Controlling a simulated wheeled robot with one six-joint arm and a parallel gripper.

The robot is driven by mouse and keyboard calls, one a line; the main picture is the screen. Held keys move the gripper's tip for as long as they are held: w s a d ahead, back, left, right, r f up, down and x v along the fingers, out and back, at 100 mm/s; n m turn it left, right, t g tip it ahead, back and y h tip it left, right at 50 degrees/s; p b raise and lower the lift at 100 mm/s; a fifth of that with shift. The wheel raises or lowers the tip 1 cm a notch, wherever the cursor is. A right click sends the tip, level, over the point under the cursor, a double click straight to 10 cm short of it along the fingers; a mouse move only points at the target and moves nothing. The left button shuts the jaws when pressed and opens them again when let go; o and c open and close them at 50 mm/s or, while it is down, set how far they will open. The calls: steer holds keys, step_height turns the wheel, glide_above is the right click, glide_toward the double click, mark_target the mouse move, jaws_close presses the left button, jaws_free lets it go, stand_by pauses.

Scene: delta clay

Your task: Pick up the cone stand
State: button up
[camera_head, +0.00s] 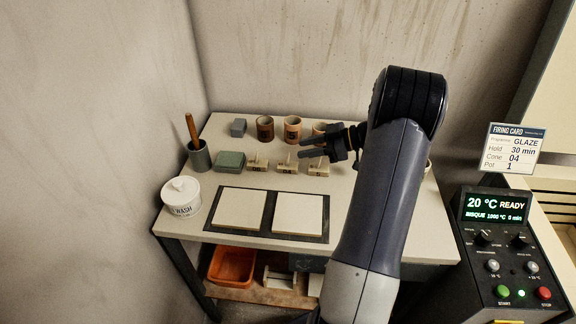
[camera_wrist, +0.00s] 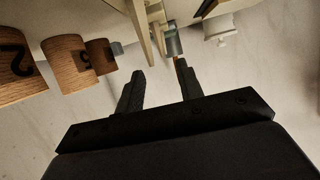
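Three small beige cone stands with thin upright cones stand in a row on the table: a left one (camera_head: 258,164), a middle one (camera_head: 287,167) and a right one (camera_head: 318,168). Their labels are too small to read surely. My gripper (camera_head: 301,147) is open and empty, its fingers pointing left above the middle and right stands. In the wrist view, my gripper (camera_wrist: 160,74) shows both fingers apart, with pale cones (camera_wrist: 146,32) beyond the fingertips. I cannot tell whether anything touches. The firing card (camera_head: 514,148) reads GLAZE, cone 04.
A green sponge (camera_head: 230,161), a grey brush cup (camera_head: 199,156) and a white wash jar (camera_head: 182,198) stand left. Two pale tiles (camera_head: 298,214) lie in front.

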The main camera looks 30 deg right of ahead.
mark_target(288, 153)
steer(key=shift+s+f+p+x, duration=0.1)
steer(key=shift+p+x, duration=0.25)
steer(key=shift+x, duration=1.25)
steer(key=shift+s+f+p+x, duration=0.1)
steer(key=shift+p+x, duration=0.25)
steer(key=shift+x, duration=1.2)
jaws_close()
